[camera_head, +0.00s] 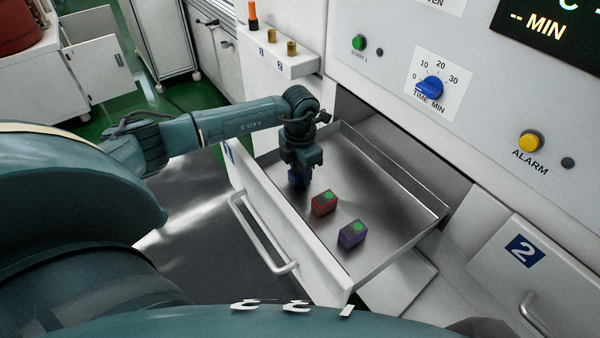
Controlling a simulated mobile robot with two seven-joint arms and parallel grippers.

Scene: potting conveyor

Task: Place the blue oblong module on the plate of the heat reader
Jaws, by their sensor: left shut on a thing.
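The blue module (293,177) is inside the open metal drawer (385,200), near its left side. My left gripper (299,177) points down over it and is shut on it. The gripper hides most of the module, so its full shape does not show, and I cannot tell whether it touches the drawer floor. A red module (324,202) and a purple module (352,233), each with a green dot on top, lie in the drawer to the right of the gripper. The heat reader and its plate cannot be made out. My right gripper is not in view.
The drawer front has a long handle (262,235). A second drawer marked 2 (525,250) is shut at the right. The panel above has a blue time knob (430,88), a green button (359,42) and a yellow alarm button (530,141). A white shelf (290,65) holds brass pegs.

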